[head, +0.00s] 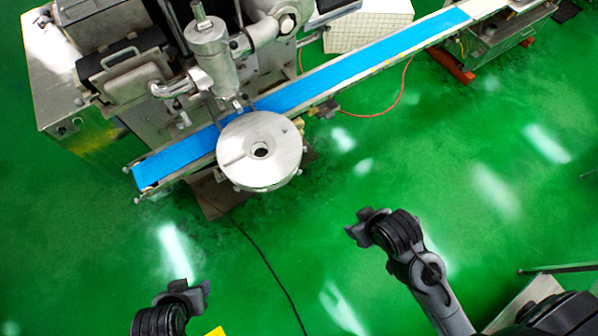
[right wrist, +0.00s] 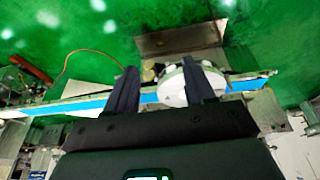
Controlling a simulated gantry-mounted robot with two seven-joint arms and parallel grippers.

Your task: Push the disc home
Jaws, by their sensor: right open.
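The round metal disc (head: 285,150) has a dark hole at its centre and lies at the near side of the blue conveyor belt, below the machine's upright cylinder. Whether it is fully seated cannot be told. It also shows in the right wrist view (right wrist: 173,95), beyond and partly behind one finger. My right gripper (head: 362,224) is to the lower right of the disc, apart from it. In the right wrist view its two fingers (right wrist: 158,78) are open with nothing gripped. My left gripper (head: 182,289) is at the lower left, well away from the disc; its jaw gap is unclear.
The encrusting machine (head: 207,45) stands behind the disc. The blue belt (head: 340,77) runs from lower left to upper right. A dark cable (head: 262,262) lies on the green floor. The space between my grippers and the disc looks clear.

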